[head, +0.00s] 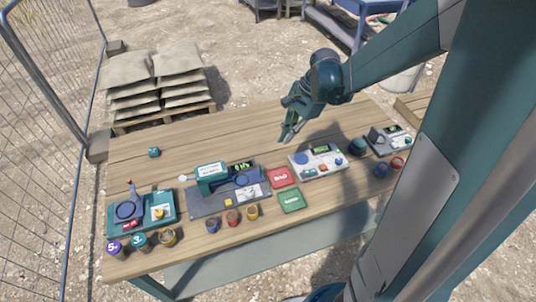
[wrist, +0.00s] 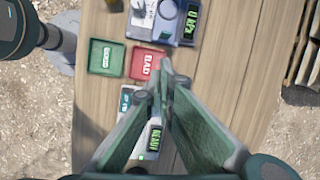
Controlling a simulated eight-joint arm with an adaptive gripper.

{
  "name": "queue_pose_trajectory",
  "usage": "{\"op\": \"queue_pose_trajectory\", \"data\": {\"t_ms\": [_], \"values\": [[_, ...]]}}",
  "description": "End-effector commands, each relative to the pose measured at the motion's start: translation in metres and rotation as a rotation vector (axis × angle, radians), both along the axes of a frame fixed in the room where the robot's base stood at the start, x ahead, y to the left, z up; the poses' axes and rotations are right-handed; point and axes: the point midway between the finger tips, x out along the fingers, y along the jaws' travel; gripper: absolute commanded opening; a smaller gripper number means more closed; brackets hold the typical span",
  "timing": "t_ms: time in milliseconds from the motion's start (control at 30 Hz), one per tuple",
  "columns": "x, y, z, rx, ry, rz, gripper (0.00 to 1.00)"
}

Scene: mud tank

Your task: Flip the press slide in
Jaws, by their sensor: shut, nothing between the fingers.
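The machine that looks like the press (head: 203,206) stands mid-table on a grey base, with a teal head, a round dark plate and a green-lit display. Its lower part also shows at the top of the wrist view (wrist: 160,33), cut off by the frame edge. I cannot make out which part is the slide or its position. My gripper (head: 286,139) is shut and empty, above the back of the table, right of the press and apart from it. In the wrist view its fingertips (wrist: 168,70) meet near the red tray in the picture.
A red BAD tray (head: 281,177) and green GOOD tray (head: 291,201) lie right of the press. A white device (head: 318,161) reading READY is beyond them, partly hidden by my fingers in the wrist view. A teal device (head: 140,213) stands left. Several small cups line the front edge.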

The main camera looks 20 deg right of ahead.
Motion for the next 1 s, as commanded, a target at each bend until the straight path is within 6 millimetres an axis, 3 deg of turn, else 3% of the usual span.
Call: {"op": "queue_pose_trajectory", "data": {"t_ms": [500,1000], "values": [[0.015,-0.018,-0.030,0.071,0.113,-0.148,0.00],[0.016,-0.019,-0.032,0.075,0.122,-0.159,0.00]]}}
